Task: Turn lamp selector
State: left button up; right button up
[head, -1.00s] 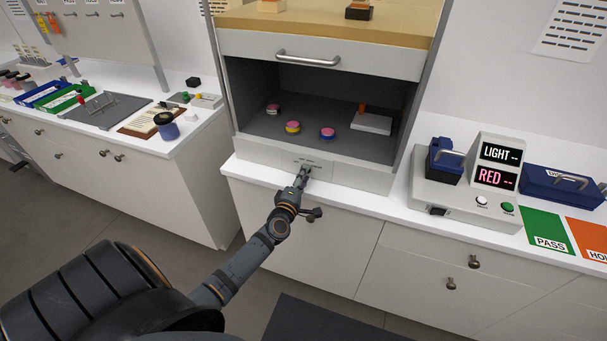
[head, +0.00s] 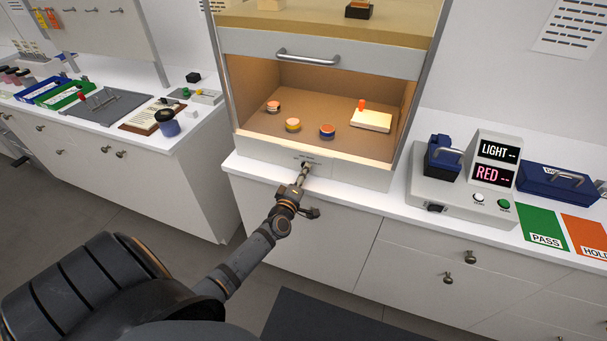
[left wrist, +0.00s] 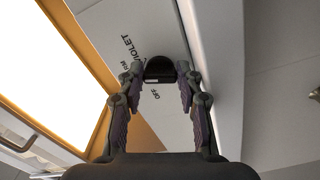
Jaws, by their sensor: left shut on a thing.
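The lamp selector is a black knob (left wrist: 159,69) on the pale front panel of the light booth (head: 335,172). In the left wrist view the knob sits between the fingertips of my left gripper (left wrist: 158,80), which is shut on it. Printed words around the knob include OFF and one ending in OLET; others are partly hidden. In the head view my left gripper (head: 305,172) reaches the panel and covers the knob. The booth interior (head: 340,97) glows warm orange. My right gripper is not in view.
Inside the booth stand several small jars, among them one at the front (head: 327,131), and a pale block (head: 371,117) with an orange top piece. A grey meter (head: 494,165) reading LIGHT and RED stands right, beside a green PASS mat (head: 540,222). The left counter holds trays.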

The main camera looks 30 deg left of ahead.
pick_arm(q)
jog(key=o, duration=0.9)
jog(key=shift+f, duration=0.1)
jog(key=shift+f+n+b, duration=0.1)
jog(key=shift+n+b, duration=0.4)
jog(key=shift+n, duration=0.1)
jog(key=n+b, duration=0.4)
jog(key=n, duration=0.3)
jog(key=v, duration=1)
jog(key=s+f+m+g+h, duration=0.1)
jog(key=s+f+m+g, duration=0.1)
jog(key=f, duration=0.7)
jog(key=s+f+m+g+h, duration=0.1)
jog(key=s+f+m+g, duration=0.1)
jog(key=f+m, duration=0.4)
jog(key=s+f+m+g, duration=0.1)
jog(key=s+f+m, duration=0.3)
jog(key=f, duration=0.8)
jog(key=shift+s+d+f+m+g+h, duration=0.2)
jog(key=shift+s+f+m+g+h, duration=0.1)
jog(key=shift+s+m+g+h, duration=0.15)
jog(key=shift+w, duration=0.1)
